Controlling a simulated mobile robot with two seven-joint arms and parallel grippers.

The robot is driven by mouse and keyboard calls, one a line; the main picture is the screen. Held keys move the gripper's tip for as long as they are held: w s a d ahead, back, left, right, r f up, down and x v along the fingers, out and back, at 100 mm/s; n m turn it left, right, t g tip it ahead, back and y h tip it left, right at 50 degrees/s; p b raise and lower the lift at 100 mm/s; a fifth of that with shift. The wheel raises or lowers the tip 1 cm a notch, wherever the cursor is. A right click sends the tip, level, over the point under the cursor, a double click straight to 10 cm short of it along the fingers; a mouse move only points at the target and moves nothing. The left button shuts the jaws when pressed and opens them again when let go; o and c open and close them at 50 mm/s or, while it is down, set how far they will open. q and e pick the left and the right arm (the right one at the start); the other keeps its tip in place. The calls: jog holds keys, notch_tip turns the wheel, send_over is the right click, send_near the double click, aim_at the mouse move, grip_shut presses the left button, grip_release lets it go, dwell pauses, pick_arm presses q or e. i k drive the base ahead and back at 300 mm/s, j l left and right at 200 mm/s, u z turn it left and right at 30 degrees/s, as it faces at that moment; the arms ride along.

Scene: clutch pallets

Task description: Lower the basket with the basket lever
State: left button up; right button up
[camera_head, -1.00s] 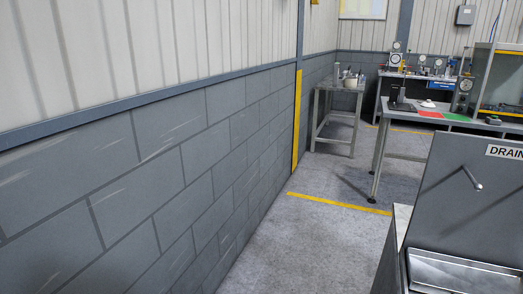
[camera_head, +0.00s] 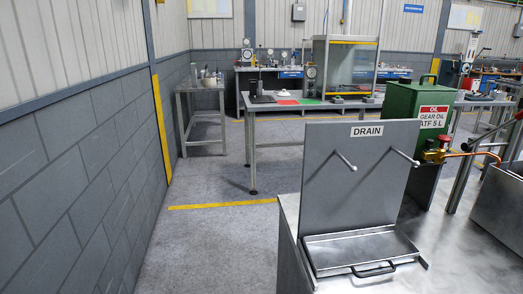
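Neither of my grippers is in view. A grey upright panel (camera_head: 352,190) labelled DRAIN stands at the right of centre, with two metal pegs (camera_head: 347,162) sticking out of it. At its foot lies a shallow metal tray (camera_head: 345,248) with a dark handle (camera_head: 374,269) at the front. I cannot tell whether this tray is part of the basket. At the right edge a red-tipped handle (camera_head: 519,117) is partly cut off by the frame. I cannot tell whether it is the basket lever. No basket is clearly seen.
A green oil tank (camera_head: 418,113) with a brass valve (camera_head: 437,151) stands behind the metal bench (camera_head: 440,250). A cut-off metal box (camera_head: 497,205) is at the right edge. A grey block wall (camera_head: 60,190) runs along the left. The floor (camera_head: 205,240) between is clear.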

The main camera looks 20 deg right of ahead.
aim_at(465, 146)
jog(key=i+j+z, duration=0.15)
jog(key=z, duration=0.3)
jog(key=i+j+z, duration=0.2)
jog(key=z, duration=0.3)
jog(key=i+j+z, duration=0.1)
jog(key=j+z, duration=0.15)
jog(key=z, duration=0.2)
jog(key=j+z, duration=0.3)
jog(key=z, duration=0.15)
jog(key=j+z, duration=0.3)
jog(key=i+j+z, duration=0.1)
jog(key=j+z, duration=0.2)
jog(key=j, duration=0.15)
jog(key=i+j+z, duration=0.35)
jog(key=j, duration=0.2)
jog(key=i+l, duration=0.05)
